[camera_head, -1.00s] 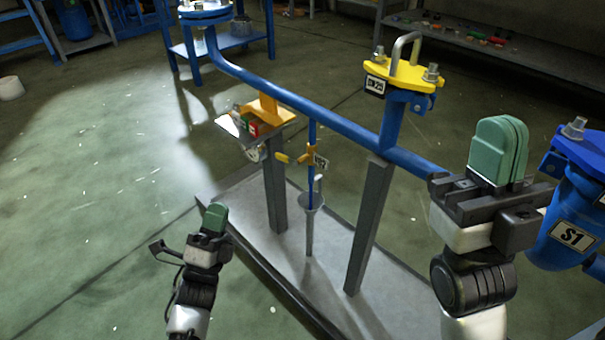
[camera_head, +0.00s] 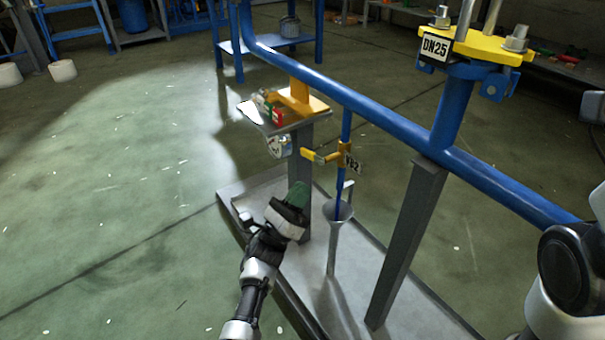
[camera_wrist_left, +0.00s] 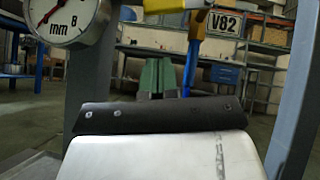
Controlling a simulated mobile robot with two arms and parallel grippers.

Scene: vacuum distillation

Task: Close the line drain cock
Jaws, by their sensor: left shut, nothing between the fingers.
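The drain cock (camera_head: 343,153) is a yellow body on a thin blue drop pipe under the big blue line, with a white V82 tag (camera_head: 353,163). Its yellow handle (camera_head: 318,157) sticks out sideways to the left, across the pipe. My left gripper (camera_head: 298,193), with green fingers, is shut and empty, below and left of the handle and apart from it.
A grey funnel (camera_head: 338,211) stands under the drop pipe. Grey posts (camera_head: 407,240) rise from the grey base plate (camera_head: 357,258). A round gauge (camera_head: 278,146) hangs below a small shelf (camera_head: 262,122) left of the cock. Open floor lies to the left.

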